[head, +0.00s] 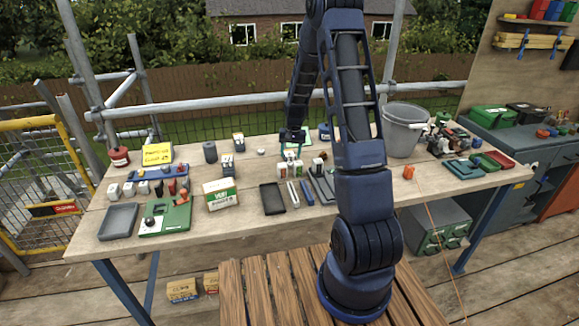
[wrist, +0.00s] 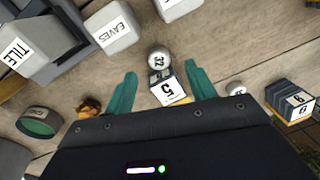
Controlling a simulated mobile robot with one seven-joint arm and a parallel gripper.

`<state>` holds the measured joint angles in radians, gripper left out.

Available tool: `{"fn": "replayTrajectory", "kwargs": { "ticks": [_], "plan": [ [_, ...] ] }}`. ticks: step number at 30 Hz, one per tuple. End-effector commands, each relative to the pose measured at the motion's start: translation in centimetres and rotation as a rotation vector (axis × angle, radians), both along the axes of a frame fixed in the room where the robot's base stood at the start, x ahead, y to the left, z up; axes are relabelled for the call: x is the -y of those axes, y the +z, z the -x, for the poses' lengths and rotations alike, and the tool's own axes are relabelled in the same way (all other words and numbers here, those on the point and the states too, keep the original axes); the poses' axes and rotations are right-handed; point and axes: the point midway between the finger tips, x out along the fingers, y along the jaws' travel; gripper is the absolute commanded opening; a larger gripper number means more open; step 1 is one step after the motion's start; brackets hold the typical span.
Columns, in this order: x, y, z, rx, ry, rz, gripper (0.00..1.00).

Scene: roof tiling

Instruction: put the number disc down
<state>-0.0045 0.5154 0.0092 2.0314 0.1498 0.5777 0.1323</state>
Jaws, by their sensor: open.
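In the wrist view my gripper (wrist: 160,90) is open, its two teal fingers spread. A round white number disc (wrist: 159,60), marked with what looks like 32, lies just beyond the fingertips. It is at the end of a small block with a white face marked 5 (wrist: 170,92), which sits between the fingers. I cannot tell whether the disc rests on the block or beside it. No finger visibly touches the disc. In the head view my gripper (head: 293,136) is over the back middle of the table.
White-topped blocks marked EAVES (wrist: 113,32) and TILE (wrist: 25,48) stand nearby. A numbered stack (wrist: 290,101) is at right, a dark round tin (wrist: 40,122) at left. On the wooden table (head: 250,240) are a green-white box (head: 220,195), trays and a grey bucket (head: 403,130).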

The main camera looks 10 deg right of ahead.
Motion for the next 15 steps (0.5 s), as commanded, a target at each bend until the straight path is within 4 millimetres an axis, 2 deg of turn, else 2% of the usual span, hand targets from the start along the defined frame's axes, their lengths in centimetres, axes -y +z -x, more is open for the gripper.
{"fn": "replayTrajectory", "kwargs": {
  "ticks": [5, 12, 15],
  "plan": [
    [0.0, -1.4, -0.1, -0.002, 0.0, 0.0, 0.56],
    [-0.2, -4.5, -0.3, -0.002, 0.001, 0.0, 0.56],
    [-0.2, -5.1, -0.4, 0.0, 0.001, 0.0, 0.56]
  ]
}}
